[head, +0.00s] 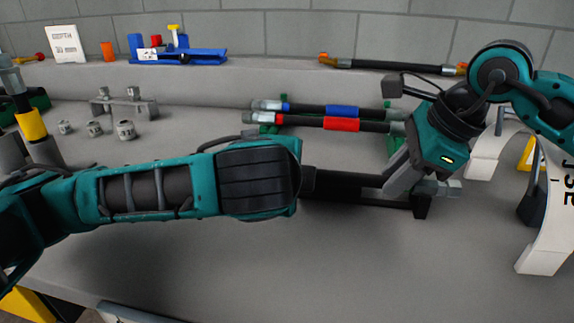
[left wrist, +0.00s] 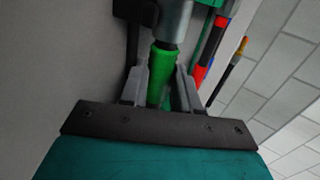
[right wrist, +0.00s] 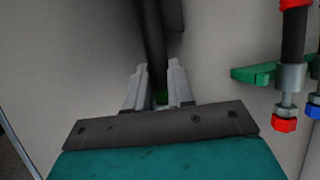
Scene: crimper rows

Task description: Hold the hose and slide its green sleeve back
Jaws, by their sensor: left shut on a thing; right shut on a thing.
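The black hose (head: 350,182) lies across the middle of the head view, dark and partly covered by my arms. A pale fitting (head: 447,188) shows at its right end. My left gripper (left wrist: 162,75) is shut on the green sleeve (left wrist: 160,62), which shows between its fingers in the left wrist view. In the head view my forearm hides most of that gripper. My right gripper (head: 398,182) is shut on the hose, which runs out beyond its fingers in the right wrist view (right wrist: 153,45). A little green shows between those fingers; I cannot tell which part it is.
Hoses with a blue sleeve (head: 342,111) and a red sleeve (head: 327,123) rest on green supports behind. Another dark hose (head: 390,66) lies on the back ledge. A blue fixture (head: 190,57) stands there too. A white curved panel (head: 540,225) stands right. The front table is clear.

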